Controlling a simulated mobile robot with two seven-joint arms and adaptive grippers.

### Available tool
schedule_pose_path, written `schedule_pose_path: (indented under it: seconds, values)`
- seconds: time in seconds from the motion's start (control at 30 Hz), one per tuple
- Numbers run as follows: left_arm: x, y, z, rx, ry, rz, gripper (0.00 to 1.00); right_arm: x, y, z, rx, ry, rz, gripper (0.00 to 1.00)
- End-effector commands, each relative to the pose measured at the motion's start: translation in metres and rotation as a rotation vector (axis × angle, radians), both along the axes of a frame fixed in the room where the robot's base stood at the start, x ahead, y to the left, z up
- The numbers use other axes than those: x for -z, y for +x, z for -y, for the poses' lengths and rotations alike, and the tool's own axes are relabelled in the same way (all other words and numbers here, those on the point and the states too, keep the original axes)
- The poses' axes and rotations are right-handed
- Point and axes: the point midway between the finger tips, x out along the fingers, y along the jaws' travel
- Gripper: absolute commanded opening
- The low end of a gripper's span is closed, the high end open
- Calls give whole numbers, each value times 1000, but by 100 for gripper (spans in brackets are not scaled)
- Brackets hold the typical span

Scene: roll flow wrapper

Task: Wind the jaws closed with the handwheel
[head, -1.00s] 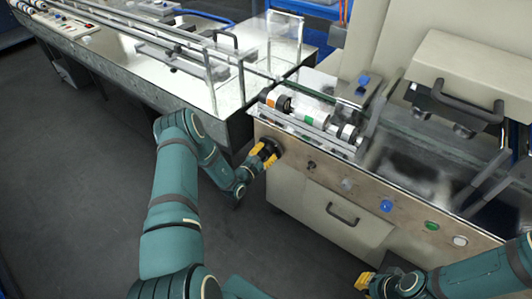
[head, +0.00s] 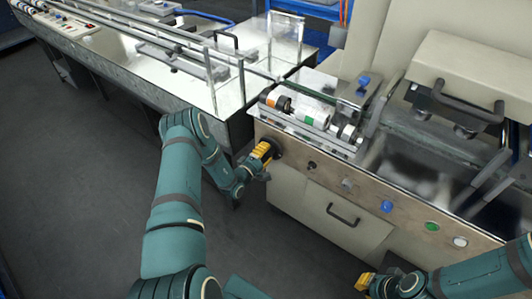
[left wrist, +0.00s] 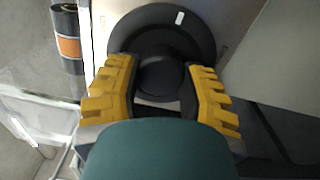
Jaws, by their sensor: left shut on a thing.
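The handwheel is a black disc (left wrist: 200,30) with a white mark near its rim in the left wrist view. It is mounted on the front panel's left end, where a little of its dark rim (head: 277,149) shows in the head view. My left gripper (head: 266,151) is shut on it, with yellow fingers (left wrist: 161,85) on either side of the round black hub. My right gripper (head: 366,283) is at the bottom right, away from the wheel; its opening is unclear. I cannot clearly make out the jaws.
The brown front panel (head: 325,178) carries a blue button (head: 386,206), a green one (head: 432,226) and a white one (head: 460,241). Rollers (head: 312,116) lie above the handwheel. A long metal table (head: 195,85) stands at the left. The floor in front is clear.

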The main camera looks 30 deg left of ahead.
Motion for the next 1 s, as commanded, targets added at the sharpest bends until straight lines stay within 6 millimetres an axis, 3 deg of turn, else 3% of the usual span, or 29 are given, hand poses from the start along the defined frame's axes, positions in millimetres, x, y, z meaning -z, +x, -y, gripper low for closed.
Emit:
schedule_pose_path:
  seconds: [1.0]
  values:
    - [-2,1,0,-2,965,78,6,16,3,0,2,-1,8,0]
